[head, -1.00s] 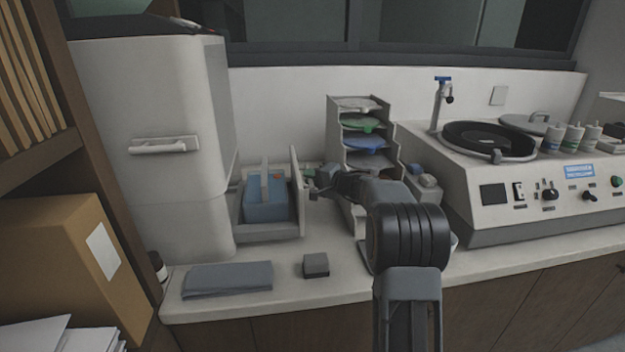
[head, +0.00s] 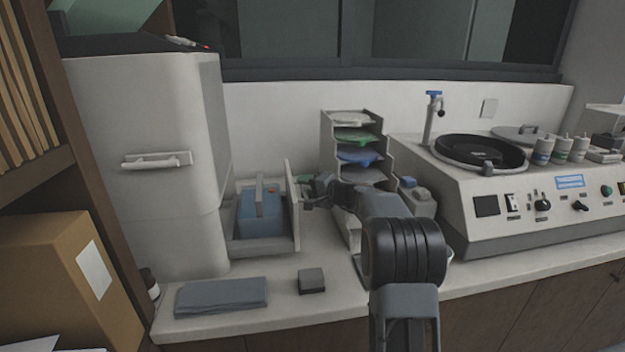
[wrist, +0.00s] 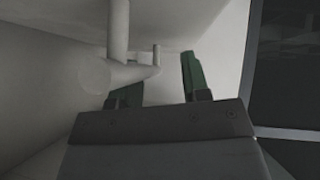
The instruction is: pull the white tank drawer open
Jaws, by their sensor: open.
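The white tank drawer (head: 293,207) stands pulled out to the right from the white cabinet in the head view. A blue tank (head: 260,214) with a light upright handle sits inside it. My gripper (head: 305,191) is just right of the drawer's front panel, small and partly hidden by my arm. In the wrist view, the two green fingers of my gripper (wrist: 160,85) are apart. A pale bar (wrist: 130,74), seemingly the drawer handle, runs past the left finger, its end in the gap between them. I cannot tell whether they touch.
The tall white cabinet (head: 142,110) is at left. A folded grey cloth (head: 221,297) and a small grey block (head: 312,281) lie on the counter in front. A disc rack (head: 335,150) stands behind my arm, and a polishing machine (head: 530,205) is at right.

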